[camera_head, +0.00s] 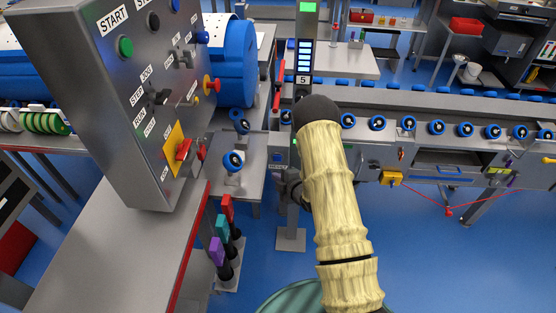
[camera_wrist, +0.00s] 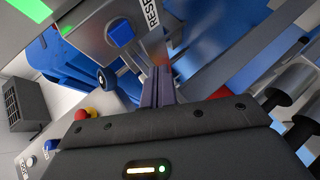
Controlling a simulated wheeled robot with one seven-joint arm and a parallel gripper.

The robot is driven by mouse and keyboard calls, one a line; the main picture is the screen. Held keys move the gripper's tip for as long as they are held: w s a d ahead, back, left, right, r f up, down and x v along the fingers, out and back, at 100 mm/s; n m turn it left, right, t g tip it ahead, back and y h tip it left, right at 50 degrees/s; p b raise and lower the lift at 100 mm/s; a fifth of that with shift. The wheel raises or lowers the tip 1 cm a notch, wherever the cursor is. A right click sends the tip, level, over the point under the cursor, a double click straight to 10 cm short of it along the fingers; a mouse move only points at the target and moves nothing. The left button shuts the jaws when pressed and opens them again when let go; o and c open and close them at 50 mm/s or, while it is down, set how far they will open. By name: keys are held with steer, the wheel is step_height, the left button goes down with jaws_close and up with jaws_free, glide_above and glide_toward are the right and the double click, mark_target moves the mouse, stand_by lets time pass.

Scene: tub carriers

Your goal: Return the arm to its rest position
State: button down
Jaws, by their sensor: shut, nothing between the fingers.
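My arm, with pale wood-patterned links, rises from the bottom of the head view to a dark rounded joint at the centre. My gripper is not clearly visible there, as the arm hides that spot. In the wrist view my gripper (camera_wrist: 162,72) has its two narrow fingers together, with nothing between them. Beyond the fingertips is a grey box labelled RESET (camera_wrist: 125,30) with a blue button (camera_wrist: 121,32). I cannot tell whether the fingertips touch anything.
A grey control cabinet (camera_head: 95,75) with a green START button stands left of my arm. A post with indicator 5 (camera_head: 303,80) is just behind it. Red, teal and purple levers (camera_head: 222,228) stand lower left. A roller conveyor (camera_head: 430,105) runs right. Blue floor (camera_head: 480,260) is open at lower right.

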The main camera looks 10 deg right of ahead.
stand_by(0.4)
steer(key=s+d+r+m+g+h+p, duration=0.1)
steer(key=s+r+m+g+h, duration=0.2)
steer(key=r, duration=0.4)
steer(key=s+d+r+m+g+h+p, duration=0.1)
steer(key=s+r+m, duration=0.1)
steer(key=r+m, duration=0.45)
steer(key=s+r+m+g, duration=0.1)
steer(key=s+r+m, duration=0.2)
steer(key=s, duration=0.4)
steer(key=s+a+r+m+g, duration=0.1)
steer(key=s+r+m+g, duration=0.1)
steer(key=s+r, duration=0.3)
steer(key=s+a+r+m+g+p, duration=0.1)
steer(key=s+r+m, duration=0.3)
steer(key=s, duration=0.5)
steer(key=shift+s+g+h, duration=0.2)
steer(key=shift+g+h, duration=0.2)
steer(key=shift+g, duration=0.3)
